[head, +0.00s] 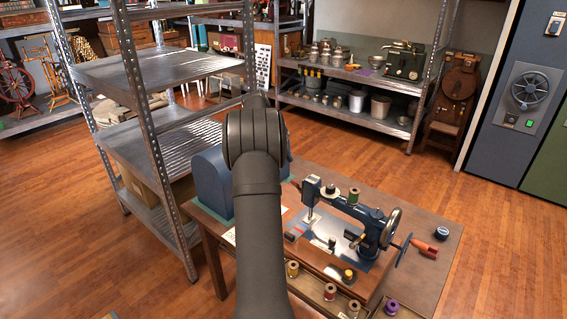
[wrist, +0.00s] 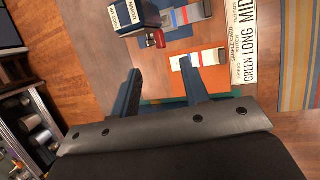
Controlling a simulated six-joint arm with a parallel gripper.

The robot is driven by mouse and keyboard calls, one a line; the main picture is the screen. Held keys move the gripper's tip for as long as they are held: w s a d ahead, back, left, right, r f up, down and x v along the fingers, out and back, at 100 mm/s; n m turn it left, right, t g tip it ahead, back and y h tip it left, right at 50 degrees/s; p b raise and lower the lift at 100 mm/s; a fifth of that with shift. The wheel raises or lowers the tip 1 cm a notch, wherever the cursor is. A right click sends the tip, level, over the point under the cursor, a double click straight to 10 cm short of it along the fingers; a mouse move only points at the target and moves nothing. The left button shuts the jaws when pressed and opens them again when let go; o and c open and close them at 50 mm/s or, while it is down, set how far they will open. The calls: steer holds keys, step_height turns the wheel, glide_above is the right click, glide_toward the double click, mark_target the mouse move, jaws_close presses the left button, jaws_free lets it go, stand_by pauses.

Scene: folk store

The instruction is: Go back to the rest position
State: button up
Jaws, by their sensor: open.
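My gripper (wrist: 160,66) shows in the wrist view with its two dark blue fingers spread apart. No object sits between the fingers. They point over a wooden surface with a white and orange card (wrist: 198,59) just beyond the right fingertip. In the head view my dark arm rises through the middle of the picture, and the gripper itself is hidden behind it.
The wooden table (head: 421,206) carries a blue sewing machine (head: 375,228), a blue rounded case (head: 212,186) and several thread spools. A metal shelf (head: 146,130) stands close on the left. A dark box (wrist: 136,15) and a lettered card (wrist: 243,62) lie ahead in the wrist view.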

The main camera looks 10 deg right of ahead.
stand_by(0.5)
steer(key=x, duration=0.8)
steer(key=shift+s+f, duration=0.1)
steer(key=shift+a, duration=0.1)
glide_toward(292, 181)
steer(key=x, duration=0.9)
steer(key=shift+f, duration=0.35)
steer(key=shift+w+d+r, duration=0.5)
steer(key=shift+w, duration=0.15)
